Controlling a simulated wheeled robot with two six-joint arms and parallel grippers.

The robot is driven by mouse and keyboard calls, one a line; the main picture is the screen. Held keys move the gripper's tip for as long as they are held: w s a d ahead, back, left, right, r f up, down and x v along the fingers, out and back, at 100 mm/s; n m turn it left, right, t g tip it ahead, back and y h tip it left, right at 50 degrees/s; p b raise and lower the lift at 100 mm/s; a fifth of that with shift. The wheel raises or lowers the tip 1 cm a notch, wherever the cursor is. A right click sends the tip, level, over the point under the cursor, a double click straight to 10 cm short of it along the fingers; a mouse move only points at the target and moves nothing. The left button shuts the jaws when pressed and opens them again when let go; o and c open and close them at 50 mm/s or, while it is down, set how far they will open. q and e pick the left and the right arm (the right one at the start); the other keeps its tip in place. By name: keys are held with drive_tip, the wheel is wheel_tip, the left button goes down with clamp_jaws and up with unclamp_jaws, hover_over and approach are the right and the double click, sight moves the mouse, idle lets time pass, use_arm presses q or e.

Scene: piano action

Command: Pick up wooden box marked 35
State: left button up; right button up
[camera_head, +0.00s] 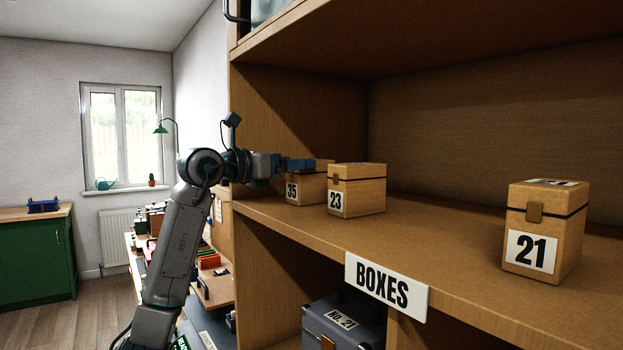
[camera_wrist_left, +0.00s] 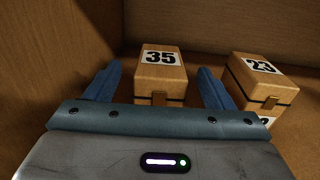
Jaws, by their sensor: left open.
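The wooden box marked 35 (camera_head: 309,188) stands on the shelf near its left side wall, partly behind box 23 and my gripper in the head view. In the left wrist view the box marked 35 (camera_wrist_left: 161,72) lies ahead, between the lines of my two blue fingers, with its label and front clasp showing. My left gripper (camera_head: 300,164) reaches in from the left at about the height of the box's top. In the wrist view the left gripper (camera_wrist_left: 160,92) is open, with no contact visible. My right gripper is not in view.
Wooden box 23 (camera_head: 357,189) stands close to the right of box 35; it also shows in the wrist view (camera_wrist_left: 262,80). Box 21 (camera_head: 543,232) stands farther right on the shelf (camera_head: 450,235). A side wall (camera_head: 300,110) bounds the left. A "BOXES" sign (camera_head: 386,286) hangs on the front edge.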

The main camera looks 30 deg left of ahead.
use_arm(q)
drive_tip(key=x, duration=0.1)
drive_tip(key=p+x, duration=0.1)
drive_tip(key=x, duration=0.1)
drive_tip(key=shift+w+d+f+p, duration=0.1)
drive_tip(key=shift+w+f+p, duration=0.25)
drive_tip(key=shift+p, duration=0.05)
drive_tip(key=shift+w+d, duration=0.15)
drive_tip(key=shift+w, duration=0.15)
drive_tip(key=shift+w+d+f, duration=0.1)
drive_tip(key=c, duration=1.1)
drive_tip(key=shift+c, duration=0.5)
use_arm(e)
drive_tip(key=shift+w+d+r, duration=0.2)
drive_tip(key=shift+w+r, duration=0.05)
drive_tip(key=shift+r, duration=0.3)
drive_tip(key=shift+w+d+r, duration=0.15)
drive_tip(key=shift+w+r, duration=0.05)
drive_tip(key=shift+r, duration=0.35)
